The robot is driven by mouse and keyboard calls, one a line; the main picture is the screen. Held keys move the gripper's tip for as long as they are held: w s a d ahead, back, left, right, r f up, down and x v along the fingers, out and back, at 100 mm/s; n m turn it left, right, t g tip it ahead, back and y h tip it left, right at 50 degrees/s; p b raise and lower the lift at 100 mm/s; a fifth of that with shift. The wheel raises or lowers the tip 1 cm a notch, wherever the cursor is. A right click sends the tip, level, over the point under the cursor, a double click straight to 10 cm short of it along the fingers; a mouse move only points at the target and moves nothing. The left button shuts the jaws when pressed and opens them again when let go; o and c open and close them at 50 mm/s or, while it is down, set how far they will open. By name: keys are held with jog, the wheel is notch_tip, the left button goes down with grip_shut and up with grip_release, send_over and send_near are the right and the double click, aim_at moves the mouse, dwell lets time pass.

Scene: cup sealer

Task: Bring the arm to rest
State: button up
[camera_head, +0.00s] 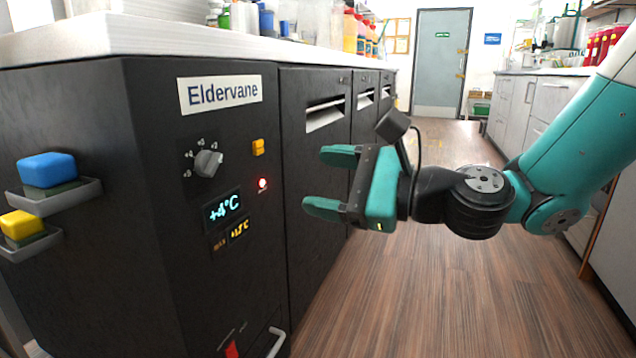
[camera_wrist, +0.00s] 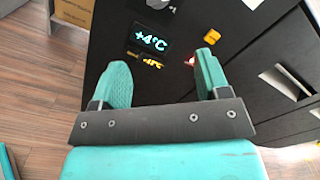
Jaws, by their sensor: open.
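My gripper (camera_head: 322,181) is open and empty in the head view, with its two teal fingers pointing left at the front of the dark cabinet (camera_head: 150,290) labelled Eldervane. It hangs to the right of the cabinet's control panel. In the wrist view my gripper (camera_wrist: 163,72) also shows spread fingers with nothing between them. The panel has a grey knob (camera_head: 208,163), a yellow switch (camera_head: 258,147), a lit red light (camera_head: 263,184) and a display (camera_head: 223,210) reading +4°C. I cannot tell whether the fingertips touch the cabinet front.
Drawers with slot handles (camera_head: 325,114) run behind my gripper. A blue sponge (camera_head: 47,169) and a yellow sponge (camera_head: 21,225) sit in side trays at the left. Bottles (camera_head: 361,33) stand on the white counter (camera_head: 180,38). The wooden floor (camera_head: 420,290) below my arm is clear.

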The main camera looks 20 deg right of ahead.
jog(key=s+a+f+n+g+h+p, duration=0.25)
jog(key=s+a+n+g+p, duration=0.4)
jog(key=n, duration=0.65)
jog(key=s+d+r+n+g+h+p, duration=0.1)
jog(key=s+d+n+g+h+p, duration=0.1)
jog(key=s+d+n+h, duration=0.3)
jog(key=s+d+r+n+g+h+p, duration=0.1)
jog(key=s+d+n+g+h, duration=0.2)
jog(key=s+n, duration=0.4)
notch_tip(320, 180, up, 36)
jog(key=p, duration=3.7)
jog(key=shift+w+a, duration=0.25)
jog(key=shift+w, duration=0.1)
jog(key=shift+t+y, duration=0.25)
